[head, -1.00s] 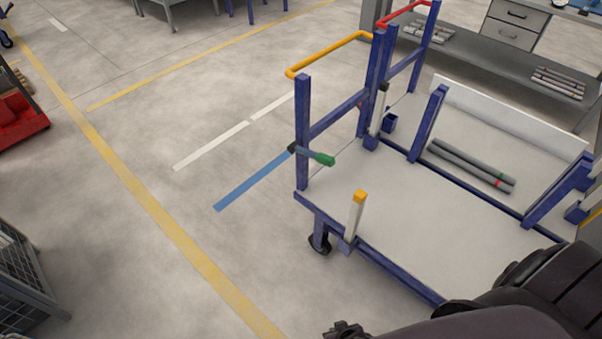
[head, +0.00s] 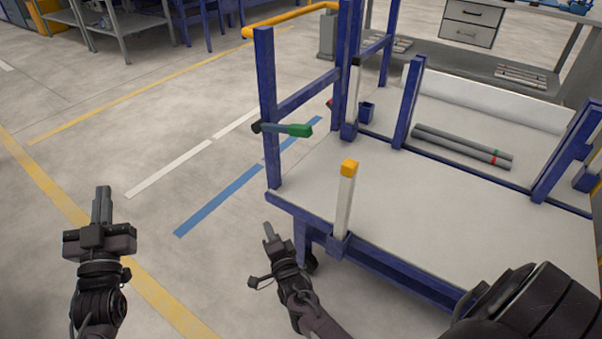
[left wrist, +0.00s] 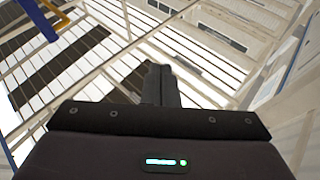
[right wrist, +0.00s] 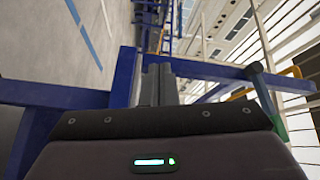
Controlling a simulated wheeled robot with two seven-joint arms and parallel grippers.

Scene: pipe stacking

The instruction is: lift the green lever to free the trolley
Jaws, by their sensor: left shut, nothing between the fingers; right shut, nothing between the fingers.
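The green lever (head: 298,130) sticks out to the right from the near upright post of the blue trolley (head: 388,268) in the head view. It lies nearly level. In the right wrist view the green lever (right wrist: 277,118) shows at the right, beyond the fingers. My right gripper (head: 268,230) is shut and empty, below the lever and by the trolley's near left corner. My left gripper (head: 103,190) is shut and empty, over open floor left of the trolley. The left wrist view shows its closed fingers (left wrist: 160,85) against the ceiling.
A white post with an orange cap (head: 348,180) stands at the trolley's near edge, close to my right gripper. Two grey pipes (head: 460,145) lie on the deck. An orange handrail (head: 290,20) tops the frame. Floor left of the trolley is clear.

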